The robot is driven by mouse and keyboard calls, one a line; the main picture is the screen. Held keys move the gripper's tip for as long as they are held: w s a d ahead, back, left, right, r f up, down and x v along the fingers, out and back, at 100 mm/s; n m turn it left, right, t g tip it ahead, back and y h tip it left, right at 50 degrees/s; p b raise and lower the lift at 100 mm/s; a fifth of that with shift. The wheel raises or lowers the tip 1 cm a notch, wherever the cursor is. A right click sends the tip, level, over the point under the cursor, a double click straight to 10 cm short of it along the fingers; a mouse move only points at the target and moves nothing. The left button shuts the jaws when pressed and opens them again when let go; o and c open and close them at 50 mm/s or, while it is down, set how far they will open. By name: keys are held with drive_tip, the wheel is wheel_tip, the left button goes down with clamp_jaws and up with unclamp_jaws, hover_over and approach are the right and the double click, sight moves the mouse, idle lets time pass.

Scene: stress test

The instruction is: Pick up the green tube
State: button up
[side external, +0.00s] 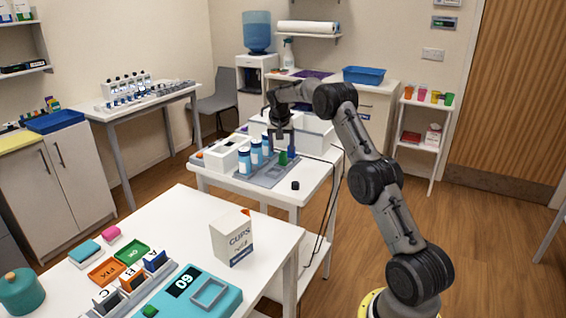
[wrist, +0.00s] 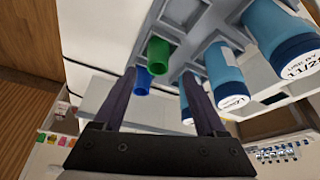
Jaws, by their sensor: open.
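The green tube (side external: 283,157) stands upright at the grey rack (side external: 262,179) on the middle table. In the wrist view, the green tube (wrist: 158,54) appears just beyond the fingertips, roughly between them. A blue tube (wrist: 142,80) is close beside it, near the left finger. My gripper (side external: 282,133) is above the green tube, pointing down. In the wrist view, my gripper (wrist: 160,74) has its fingers apart with nothing held. Whether the fingers reach down around the green tube is hard to tell.
Several blue bottles with white labels (side external: 244,161) stand left of the green tube; one bottle (wrist: 227,80) is near the right finger. A white box (side external: 218,154) stands farther left. A small black piece (side external: 295,185) lies near the table's front edge, where the surface is clear.

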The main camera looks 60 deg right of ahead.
sight(283, 154)
drive_tip(key=x, duration=0.4)
drive_tip(key=shift+s+f, duration=0.1)
drive_tip(key=shift+s, duration=0.1)
clamp_jaws()
